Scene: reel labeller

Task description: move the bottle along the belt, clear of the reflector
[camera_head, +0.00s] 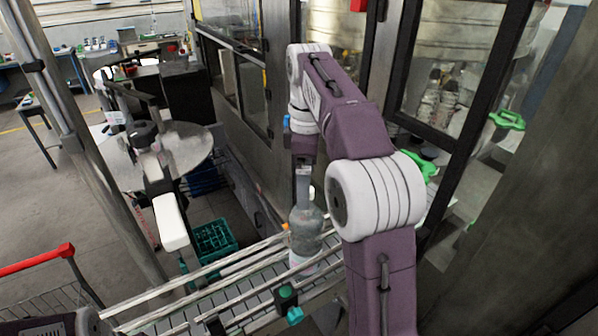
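A grey, see-through bottle (306,232) stands upright on the conveyor belt (262,283), between its guide rails. My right arm reaches up and over from the lower right, and its gripper (303,178) points down at the bottle's neck. The fingers overlap the neck in this view, so I cannot tell whether they are open or closed on it. A small orange piece (285,229) shows just left of the bottle; I cannot tell whether it is the reflector. My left gripper is not in view.
A teal crate (212,241) stands on the floor behind the belt. A teal knob (294,315) and dark bracket sit on the near rail. A round grey table (185,150) stands beyond. Metal-framed machine cabinets (235,110) rise close behind the bottle.

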